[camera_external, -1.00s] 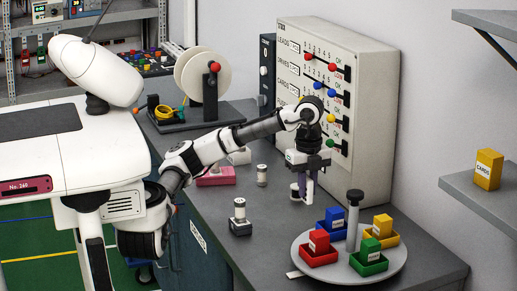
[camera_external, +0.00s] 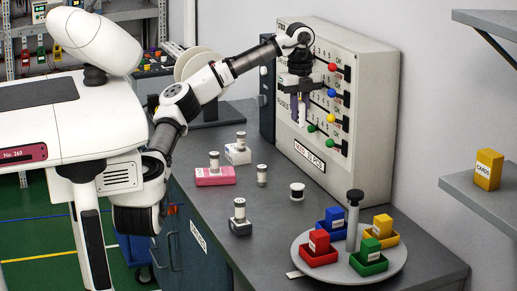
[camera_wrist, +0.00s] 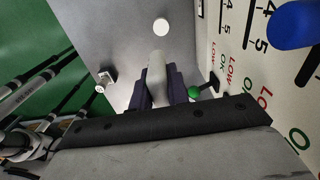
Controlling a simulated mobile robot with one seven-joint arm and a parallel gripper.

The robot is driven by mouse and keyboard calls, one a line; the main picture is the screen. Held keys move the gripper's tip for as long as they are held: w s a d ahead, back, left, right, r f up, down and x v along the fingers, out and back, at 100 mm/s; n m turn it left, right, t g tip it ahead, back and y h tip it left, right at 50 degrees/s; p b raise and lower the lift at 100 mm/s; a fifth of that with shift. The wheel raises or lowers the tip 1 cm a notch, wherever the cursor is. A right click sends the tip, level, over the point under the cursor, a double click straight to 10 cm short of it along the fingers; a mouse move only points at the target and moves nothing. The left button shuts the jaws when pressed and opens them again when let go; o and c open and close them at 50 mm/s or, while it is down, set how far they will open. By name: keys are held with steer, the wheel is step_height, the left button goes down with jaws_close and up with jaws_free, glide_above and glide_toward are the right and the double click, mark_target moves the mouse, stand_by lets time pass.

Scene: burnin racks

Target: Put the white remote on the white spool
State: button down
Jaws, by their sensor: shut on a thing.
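My gripper (camera_external: 299,122) is raised well above the bench, in front of the cream panel. Its dark purple fingers are shut on a pale, elongated thing (camera_wrist: 156,75), which looks like the white remote. The fingers cover much of it, so its full shape is hidden. A short white spool (camera_external: 297,190) stands upright on the bench, below my gripper and apart from it. A round white top, apparently of this spool, shows beyond the fingers in the wrist view (camera_wrist: 161,27).
The panel (camera_external: 350,180) with coloured knobs stands close on the right. A round turntable (camera_external: 310,270) with coloured boxes is at the front right. A pink box (camera_external: 205,180), a small cylinder (camera_external: 262,178) and a dark-based piece (camera_external: 240,226) stand left. A big cream reel (camera_external: 193,62) is behind.

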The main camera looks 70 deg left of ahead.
steer(key=shift+w+a+r, duration=0.3)
steer(key=shift+a+r, duration=0.2)
steer(key=shift+r, duration=0.3)
glide_above(298, 186)
step_height(298, 186, down, 20)
steer(key=shift+a+r+p, duration=0.1)
steer(key=shift+p, duration=0.35)
steer(key=c, duration=1.4)
jaws_free()
steer(key=shift+c, duration=0.2)
steer(key=shift+o, duration=0.5)
step_height(298, 186, up, 12)
steer(key=b, duration=0.1)
steer(key=shift+b, duration=0.35)
